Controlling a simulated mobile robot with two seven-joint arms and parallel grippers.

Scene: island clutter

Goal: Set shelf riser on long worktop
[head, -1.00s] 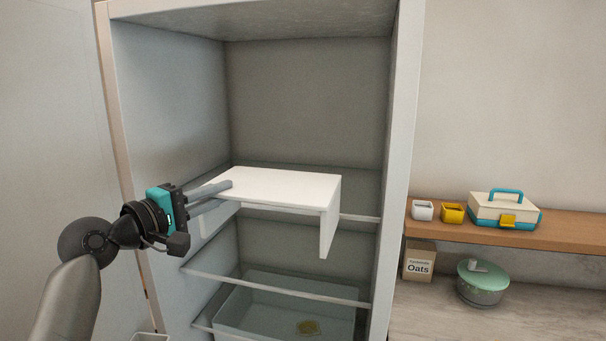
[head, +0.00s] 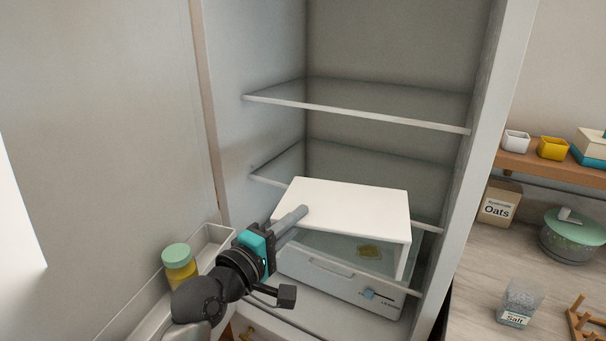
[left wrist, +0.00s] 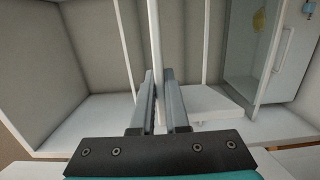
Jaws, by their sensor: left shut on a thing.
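The white shelf riser (head: 350,205) is in the middle of the head view, its top roughly level and one leg hanging down at the right. My left gripper (head: 303,212) is shut on its left edge and holds it in front of the open fridge. In the left wrist view my left gripper (left wrist: 158,90) has its fingers closed on a thin white panel seen edge-on (left wrist: 156,40). The riser's far leg is hidden. A pale worktop (head: 465,275) shows at the right; I cannot tell whether it is the long one. My right gripper is not in view.
The fridge has glass shelves (head: 350,112) and a drawer (head: 335,285). A jar (head: 178,268) stands in the door bin at left. The worktop carries an oats box (head: 497,204), a green-lidded pot (head: 570,237), a salt jar (head: 519,305) and a wooden rack (head: 585,320).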

